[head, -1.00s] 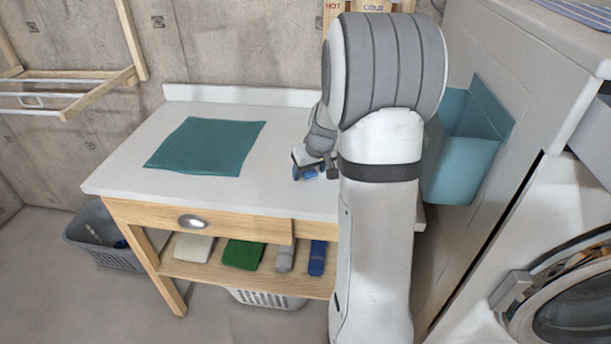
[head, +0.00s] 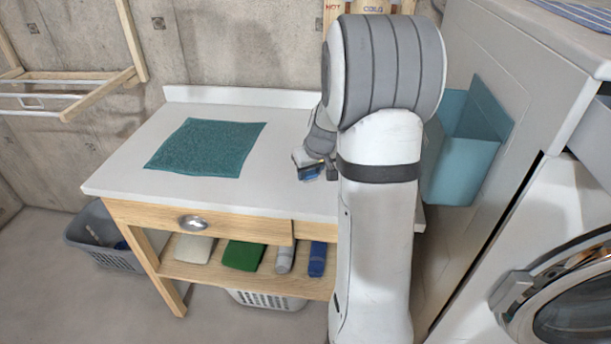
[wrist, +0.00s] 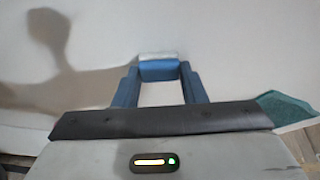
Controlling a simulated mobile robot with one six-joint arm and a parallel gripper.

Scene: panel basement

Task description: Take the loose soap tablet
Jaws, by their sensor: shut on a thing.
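The soap tablet (wrist: 158,70), blue with a pale whitish end, sits between the blue fingertips of my gripper (wrist: 159,77) in the wrist view. The fingers touch it from both sides, and my gripper is shut on it. In the head view my gripper (head: 313,171) is low over the right part of the white tabletop (head: 270,190), partly behind my arm. The tablet is hard to tell from the blue fingers there. I cannot tell whether it still touches the tabletop.
A teal cloth (head: 205,147) lies flat on the table's left half. Folded cloths, among them a green one (head: 243,255), lie on the shelf below. A teal bin (head: 458,160) hangs on the washer (head: 540,200) at right. A grey basket (head: 100,240) stands at lower left.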

